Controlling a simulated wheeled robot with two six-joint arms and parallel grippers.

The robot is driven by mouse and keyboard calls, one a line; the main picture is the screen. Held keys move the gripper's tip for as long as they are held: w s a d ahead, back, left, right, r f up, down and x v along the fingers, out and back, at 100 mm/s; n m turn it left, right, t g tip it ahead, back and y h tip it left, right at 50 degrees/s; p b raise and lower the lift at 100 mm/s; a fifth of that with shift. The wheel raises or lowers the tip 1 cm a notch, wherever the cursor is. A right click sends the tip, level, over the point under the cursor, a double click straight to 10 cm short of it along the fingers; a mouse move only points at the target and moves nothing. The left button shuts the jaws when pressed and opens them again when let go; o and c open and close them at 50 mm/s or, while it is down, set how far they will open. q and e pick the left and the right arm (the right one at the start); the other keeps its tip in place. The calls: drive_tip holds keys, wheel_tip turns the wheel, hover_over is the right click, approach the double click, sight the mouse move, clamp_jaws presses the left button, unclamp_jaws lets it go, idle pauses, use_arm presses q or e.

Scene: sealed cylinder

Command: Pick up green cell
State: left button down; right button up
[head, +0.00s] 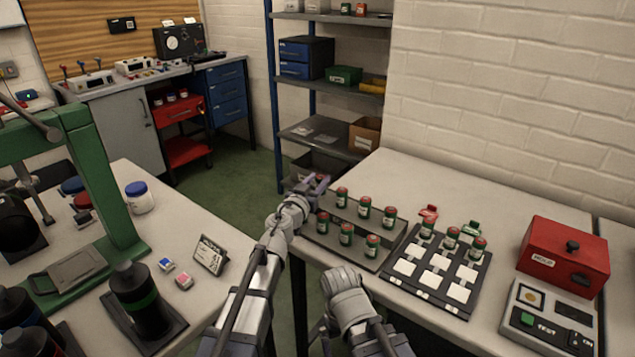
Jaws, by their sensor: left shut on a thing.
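Several green cells with red tops stand upright in a grey stepped rack (325,252) on the right-hand table, such as a front green cell (346,234) and a back one (364,208). My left gripper (313,184) is at the rack's back left corner, shut on a green cell (320,178), which is mostly hidden by the fingers. I cannot tell whether this cell is clear of the rack. My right gripper (345,281) is low in front of the table; its fingers cannot be made out.
A black tray (413,291) with white squares is right of the rack, with 3 cells along its back. Red and green clips lie behind it. A red box (563,257) and a control unit (548,314) stand farther right. A shelf (330,85) rises behind.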

use_arm(q)
wheel_tip(320, 180, up, 19)
drive_tip(key=p, duration=1.8)
wheel_tip(320, 180, down, 11)
drive_tip(key=b, duration=1)
drive_tip(key=shift+r, duration=0.15)
drive_tip(key=shift+b, duration=0.35)
wheel_tip(320, 180, down, 5)
drive_tip(key=b, duration=0.4)
drive_tip(key=shift+b, duration=0.4)
wheel_tip(320, 180, down, 4)
drive_tip(key=b, duration=0.4)
drive_tip(key=shift+f+b, duration=0.25)
drive_tip(key=shift+b, duration=0.05)
drive_tip(key=shift+f, duration=0.25)
drive_tip(key=shift+c, duration=2.3)
unclamp_jaws()
